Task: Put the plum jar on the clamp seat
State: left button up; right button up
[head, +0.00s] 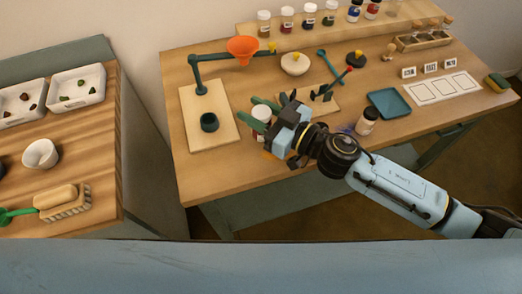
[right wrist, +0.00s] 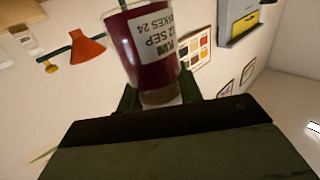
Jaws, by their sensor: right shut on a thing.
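The plum jar (right wrist: 150,50) is a clear jar of dark red pigment with a white label reading PLUM, seen close up in the right wrist view. In the head view its pale side (head: 262,111) shows between the green fingers. My right gripper (head: 259,120) is shut on it, over the table between the funnel stand and a small board. That board (head: 322,107) carries dark upright parts and a red-tipped lever (head: 342,76), which look like the clamp; my gripper partly hides it, and its seat is not clear. My left gripper is not in view.
Several jars line the back shelf (head: 335,32).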

notch_tip(320, 180, down, 5)
jog(key=shift+f+b, duration=0.1)
jog(key=shift+b, duration=1.05)
jog(key=shift+f+b, duration=0.8)
jog(key=shift+f, duration=1.25)
jog(key=shift+f, duration=0.1)
jog(key=shift+f, duration=0.1)
jog(key=o, duration=1.1)
jog(key=shift+o, duration=0.2)
jog(key=shift+f, duration=0.1)
